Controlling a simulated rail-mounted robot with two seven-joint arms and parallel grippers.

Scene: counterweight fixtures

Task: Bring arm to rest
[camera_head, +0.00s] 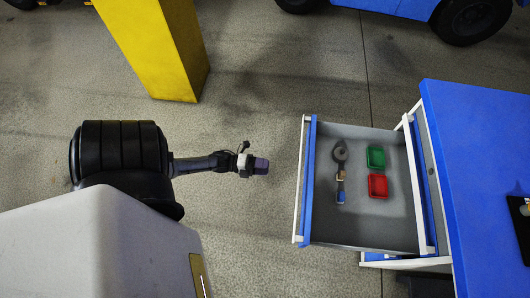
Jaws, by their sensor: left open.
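My left arm comes in from the left, and its gripper (260,166) hangs above the concrete floor, a short way left of the open drawer's front. The gripper is open and looks empty, though its fingers are small and seen from above. My right gripper is not in view.
An open grey drawer (345,230) with a blue-and-white front extends from a blue-topped cabinet (470,150). It holds a tool (340,172), a green bin (376,157) and a red bin (378,186). A yellow post (155,45) stands behind. Floor around the gripper is clear.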

